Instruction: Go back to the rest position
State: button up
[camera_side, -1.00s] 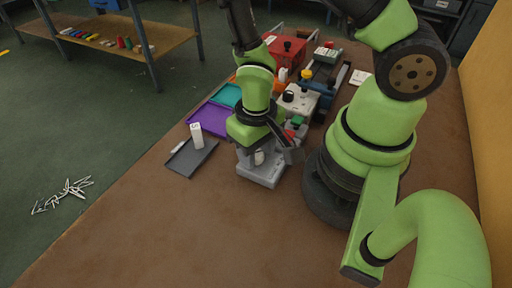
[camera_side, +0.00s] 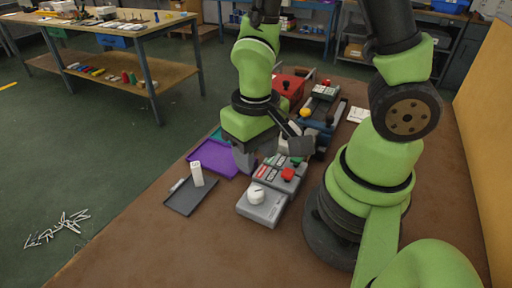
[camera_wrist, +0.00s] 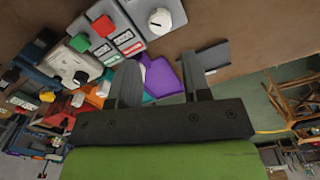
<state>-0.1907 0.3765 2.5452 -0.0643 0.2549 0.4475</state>
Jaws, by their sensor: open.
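My gripper (camera_side: 271,153) is in the air above the control boxes, its two dark fingers spread apart with nothing between them. In the wrist view my gripper (camera_wrist: 160,62) also shows open and empty. Below it and toward the front is a light grey box (camera_side: 258,214) with a round white knob (camera_side: 256,194), apart from the fingers. Behind that box is a grey panel (camera_side: 268,178) with a red button (camera_side: 288,174) and a green button. The white knob shows in the wrist view (camera_wrist: 160,19) near the top.
A red box (camera_side: 287,84) and a yellow knob (camera_side: 305,112) stand farther back. The brown front table area is clear.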

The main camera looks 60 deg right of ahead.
jog(key=shift+r, duration=0.35)
jog(key=s+r+t+y, duration=0.1)
jog(key=s+r+t, duration=0.1)
jog(key=r, duration=0.7)
jog(key=s+r+t+y, duration=0.1)
jog(key=s+r+t, duration=0.1)
jog(key=r+t, duration=0.3)
notch_tip(320, 180, up, 4)
jog(key=shift+d+r, duration=0.1)
jog(key=shift+d, duration=0.3)
